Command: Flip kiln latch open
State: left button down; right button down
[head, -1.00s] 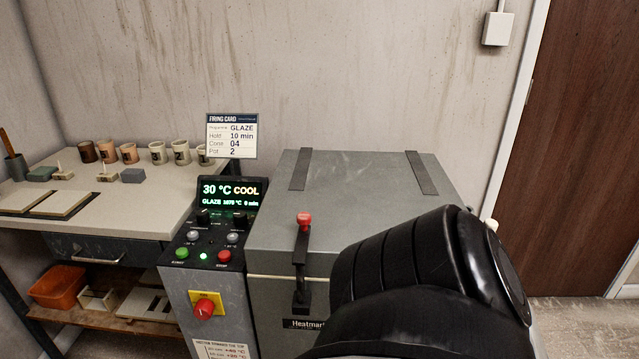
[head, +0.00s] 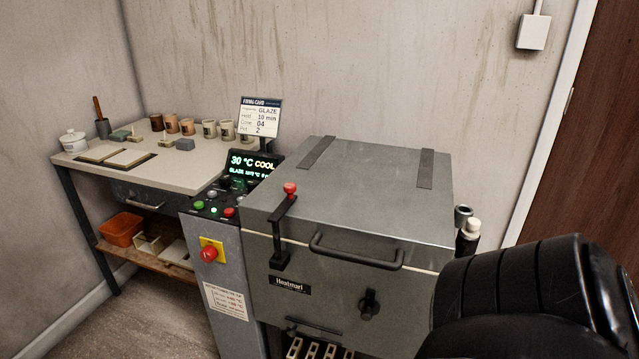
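The kiln (head: 350,190) is a grey box with its lid shut, standing right of the control panel. Its latch (head: 283,225) is a dark upright bar with a red knob (head: 290,188) on top, at the left of the kiln's front. The bar spans the seam between lid and body. A black lid handle (head: 357,250) runs along the front edge, right of the latch. A black part of my arm fills the lower right. Neither gripper shows, and nothing of mine touches the latch.
The control panel (head: 228,195) reads 30 °C COOL, with a red knob (head: 209,253) on yellow below it. A table (head: 185,172) with several cups stands at the left. Bottles (head: 468,235) stand at the kiln's right. Floor (head: 150,320) is clear at lower left.

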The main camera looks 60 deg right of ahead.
aim_at(290, 189)
jog(key=z, duration=1.25)
